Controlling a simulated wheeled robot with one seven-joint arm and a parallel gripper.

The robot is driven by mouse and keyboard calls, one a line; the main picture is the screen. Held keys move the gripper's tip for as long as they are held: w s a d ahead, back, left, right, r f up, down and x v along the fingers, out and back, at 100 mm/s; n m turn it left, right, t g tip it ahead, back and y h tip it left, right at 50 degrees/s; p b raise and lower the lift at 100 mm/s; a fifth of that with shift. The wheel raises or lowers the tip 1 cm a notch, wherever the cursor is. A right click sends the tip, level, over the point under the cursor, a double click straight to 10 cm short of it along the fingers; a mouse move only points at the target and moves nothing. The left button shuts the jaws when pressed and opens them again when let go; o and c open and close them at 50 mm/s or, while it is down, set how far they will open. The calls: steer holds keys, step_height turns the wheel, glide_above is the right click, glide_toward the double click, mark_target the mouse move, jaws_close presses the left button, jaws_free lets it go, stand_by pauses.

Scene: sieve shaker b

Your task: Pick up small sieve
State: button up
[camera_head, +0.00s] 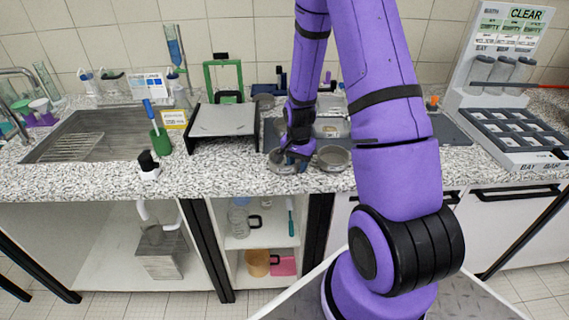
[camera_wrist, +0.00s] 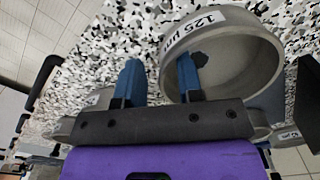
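In the wrist view a round grey metal sieve (camera_wrist: 235,72) with a white label reading 125 stands close to my gripper (camera_wrist: 160,60). My two blue fingers are apart. The right finger is over the inside of the sieve and the left finger is outside it, with the near wall between them; I cannot tell whether they touch it. In the head view my gripper (camera_head: 291,154) is low at the counter's front, over a small round sieve (camera_head: 280,164) it partly hides. Another round sieve (camera_head: 334,158) stands to its right.
Other round metal parts show at the wrist view's lower edges, partly hidden. A black-legged metal stand (camera_head: 222,121) is left of my gripper, beyond it a sink (camera_head: 95,140). A grey compartment tray (camera_head: 513,137) is at the right. The counter's front edge is close.

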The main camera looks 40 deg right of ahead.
jaws_close()
steer(key=shift+r, duration=0.1)
